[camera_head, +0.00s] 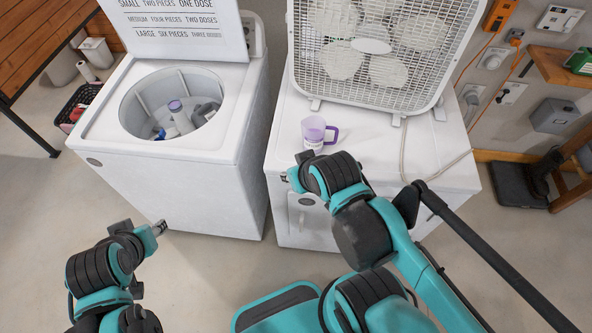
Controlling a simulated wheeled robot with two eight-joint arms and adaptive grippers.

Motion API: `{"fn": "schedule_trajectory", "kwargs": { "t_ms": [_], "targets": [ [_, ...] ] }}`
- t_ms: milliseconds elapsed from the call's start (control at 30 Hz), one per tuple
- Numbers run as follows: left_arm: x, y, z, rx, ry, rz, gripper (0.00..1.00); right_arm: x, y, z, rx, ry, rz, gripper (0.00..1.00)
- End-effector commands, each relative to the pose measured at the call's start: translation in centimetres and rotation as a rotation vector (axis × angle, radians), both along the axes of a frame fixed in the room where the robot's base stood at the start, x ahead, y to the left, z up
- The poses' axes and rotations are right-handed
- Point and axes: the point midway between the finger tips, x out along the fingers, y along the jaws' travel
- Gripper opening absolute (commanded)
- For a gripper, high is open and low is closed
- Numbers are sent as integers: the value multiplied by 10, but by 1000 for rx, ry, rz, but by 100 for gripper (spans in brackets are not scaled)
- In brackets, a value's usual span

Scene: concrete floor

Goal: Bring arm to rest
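My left arm comes in at the lower left. Its gripper (160,228) points right, above the floor in front of the washing machine and apart from it. Its fingers are too small and foreshortened to tell open from shut. My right arm reaches up from the bottom right to the front of the white dryer (378,165). Its gripper (291,174) is near the dryer's front top edge, below and left of a white and purple cup (316,133). The wrist hides most of this gripper, and I cannot tell whether it touches the dryer.
The white washing machine (108,125) has its lid (185,25) up, with bottles and other items in its drum. A box fan (372,45) stands on the dryer. A wooden bench (45,40) is at left; a basket (78,108) sits beneath. Floor (215,275) between the arms is clear.

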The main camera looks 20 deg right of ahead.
Motion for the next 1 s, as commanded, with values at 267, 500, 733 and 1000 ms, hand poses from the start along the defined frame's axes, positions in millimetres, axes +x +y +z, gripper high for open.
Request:
{"fn": "schedule_trajectory", "kwargs": {
  "t_ms": [267, 500, 733, 1000],
  "targets": [
    [0, 0, -13, 0, 0, 0, 40, 0, 0, -13, 0, 1, -1, 31],
    [0, 0, -70, 0, 0, 0, 40, 0, -1, -70, 0, 1, -1, 31],
    [0, 0, -86, 0, 0, 0, 40, 0, -1, -86, 0, 1, -1, 31],
    [0, 0, -83, 0, 0, 0, 40, 0, -1, -83, 0, 1, -1, 31]
  ]
}}
